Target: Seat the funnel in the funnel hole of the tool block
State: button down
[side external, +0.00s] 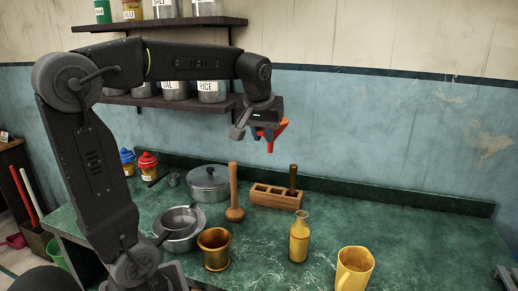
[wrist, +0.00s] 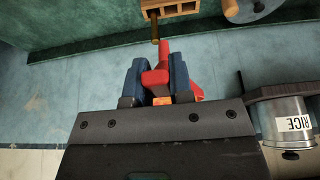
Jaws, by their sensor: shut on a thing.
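The red funnel (side external: 281,127) is held in my gripper (side external: 264,135), high above the counter and well clear of it. In the wrist view the funnel (wrist: 160,60) sits between the two blue fingers of my gripper (wrist: 156,76), which are shut on it; the fingers hide part of it. The wooden tool block (side external: 276,201) stands on the counter below the gripper, apart from the funnel. Its top shows several openings, and a dark-handled tool stands upright in the right end. The tool block (wrist: 172,9) also shows at the top edge of the wrist view, partly cut off.
A wooden pestle (side external: 234,190) stands just left of the block, with a lidded pot (side external: 208,183) behind it. A brass mortar (side external: 214,250), a yellow bottle (side external: 299,240) and a yellow mug (side external: 354,270) stand nearer the front. A shelf (side external: 165,102) with jars is behind my arm.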

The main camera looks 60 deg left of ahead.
jog(key=w+a, duration=0.6)
jog(key=a, duration=0.1)
jog(key=shift+w+a+r, duration=0.1)
jog(key=shift+w+a, duration=0.05)
jog(key=w+a+f, duration=0.1)
jog(key=w+a, duration=0.3)
jog(key=a, duration=0.3)
notch_tip(320, 180, down, 21)
jog(key=shift+d+f, duration=0.2)
jog(key=shift+d, duration=0.05)
jog(key=shift+s+f, duration=0.1)
jog(key=shift+f, duration=2.25)
jog(key=shift+f, duration=0.65)
jog(key=c, duration=0.9)
grip_release()
jog(key=shift+c, duration=0.2)
